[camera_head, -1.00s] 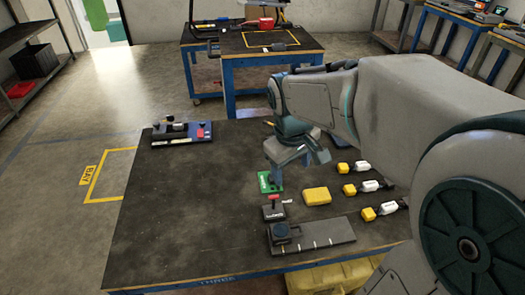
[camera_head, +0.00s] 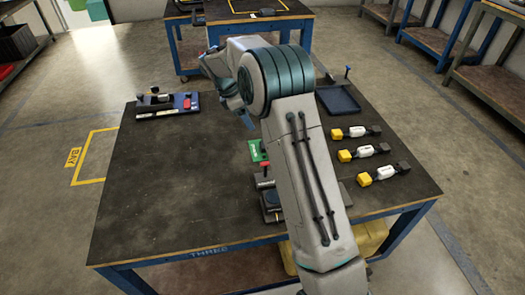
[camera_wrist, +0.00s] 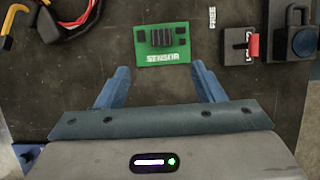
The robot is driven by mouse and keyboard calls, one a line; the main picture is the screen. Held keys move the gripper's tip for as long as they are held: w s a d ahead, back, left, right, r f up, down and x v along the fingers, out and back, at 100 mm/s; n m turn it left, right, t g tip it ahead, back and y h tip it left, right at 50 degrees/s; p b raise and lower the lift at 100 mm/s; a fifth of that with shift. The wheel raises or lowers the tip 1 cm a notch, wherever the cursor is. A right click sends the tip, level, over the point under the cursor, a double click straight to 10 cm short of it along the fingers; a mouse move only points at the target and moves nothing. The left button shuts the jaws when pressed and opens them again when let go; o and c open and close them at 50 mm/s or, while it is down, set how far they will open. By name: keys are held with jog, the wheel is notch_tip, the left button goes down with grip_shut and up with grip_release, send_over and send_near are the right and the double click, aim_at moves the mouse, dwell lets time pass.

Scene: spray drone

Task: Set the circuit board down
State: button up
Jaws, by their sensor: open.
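The circuit board is a small green board (camera_wrist: 163,43) marked SENSOR, with a dark ribbed part on top. It lies on the dark table top. In the head view only a sliver of the green board (camera_head: 256,150) shows beside my arm. In the wrist view my gripper (camera_wrist: 160,68) is open. Its two blue fingers stand wide apart, with their tips just short of the board's lettered edge and nothing between them. I cannot tell their exact height above the table. In the head view my arm hides most of the hand.
A black switch with a red lever (camera_wrist: 252,46) and a black block with a round knob (camera_wrist: 301,42) stand right of the board. Looped cables (camera_wrist: 68,22) lie left. Several yellow-and-white connectors (camera_head: 357,153) and a dark tray (camera_head: 338,99) are at the table's right. The left half is mostly clear.

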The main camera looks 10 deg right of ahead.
jog(key=b+x, duration=0.2)
jog(key=x, duration=1.1)
jog(key=shift+s+d+f, duration=0.1)
jog(key=shift+d+f, duration=0.15)
jog(key=shift+f, duration=0.05)
jog(key=c, duration=1.2)
jog(key=shift+r, duration=0.1)
